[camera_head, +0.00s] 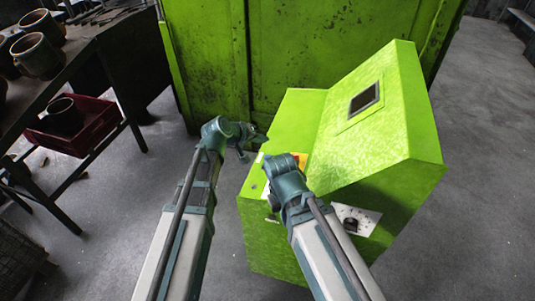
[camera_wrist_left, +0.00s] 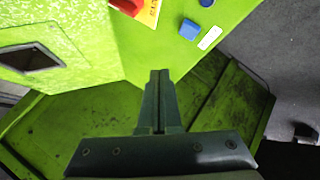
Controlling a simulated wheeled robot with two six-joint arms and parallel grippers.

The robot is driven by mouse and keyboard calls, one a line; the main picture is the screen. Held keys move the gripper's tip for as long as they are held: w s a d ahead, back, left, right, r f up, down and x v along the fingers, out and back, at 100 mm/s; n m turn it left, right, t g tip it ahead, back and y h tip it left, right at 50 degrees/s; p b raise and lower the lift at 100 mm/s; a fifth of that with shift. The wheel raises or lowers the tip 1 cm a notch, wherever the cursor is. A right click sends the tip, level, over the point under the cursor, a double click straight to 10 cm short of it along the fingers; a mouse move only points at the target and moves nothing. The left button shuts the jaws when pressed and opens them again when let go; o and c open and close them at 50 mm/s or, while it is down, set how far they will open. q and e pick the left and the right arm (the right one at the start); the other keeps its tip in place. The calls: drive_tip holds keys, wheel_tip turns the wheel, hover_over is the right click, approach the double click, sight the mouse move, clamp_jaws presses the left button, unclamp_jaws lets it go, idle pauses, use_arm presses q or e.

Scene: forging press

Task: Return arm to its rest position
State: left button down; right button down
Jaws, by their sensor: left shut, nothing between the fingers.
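My left arm reaches up from the bottom of the head view. Its gripper (camera_head: 262,138) is at the front of the green press, above the left part of the control cabinet (camera_head: 390,120). In the left wrist view the left gripper (camera_wrist_left: 159,75) has its two fingers together with nothing between them. My right arm (camera_head: 285,175) stands beside it, bent over the cabinet's panel. The right gripper's fingers are hidden behind its wrist.
The green press (camera_head: 310,40) rises behind. In the left wrist view the panel has a red switch (camera_wrist_left: 126,5) on a yellow plate and a blue button (camera_wrist_left: 189,29). A table with pots (camera_head: 38,55) and a red crate (camera_head: 95,125) stand left. Floor (camera_head: 490,200) is clear at right.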

use_arm(q)
drive_tip(key=s+m+g+p, duration=0.1)
drive_tip(key=s, duration=0.3)
drive_tip(key=s+m+g+y+p, duration=0.1)
drive_tip(key=s+p, duration=0.1)
drive_tip(key=s, duration=0.2)
drive_tip(key=s+d+m+g+y+p, duration=0.1)
drive_tip(key=s+p, duration=0.1)
drive_tip(key=s, duration=0.2)
drive_tip(key=shift+s+f+g, duration=0.15)
drive_tip(key=shift+f+g, duration=0.1)
drive_tip(key=shift+g, duration=0.15)
drive_tip(key=s+a+m+g+y+p, duration=0.1)
drive_tip(key=s+a+y+p, duration=0.1)
drive_tip(key=s, duration=0.4)
drive_tip(key=s+a+r+m+g+y+p, duration=0.1)
drive_tip(key=s+a+m+g+y, duration=0.1)
drive_tip(key=s+a+y, duration=0.2)
drive_tip(key=s, duration=0.3)
drive_tip(key=shift+s+r+g+p, duration=0.25)
drive_tip(key=shift+r+g+p, duration=0.05)
drive_tip(key=shift+p, duration=0.05)
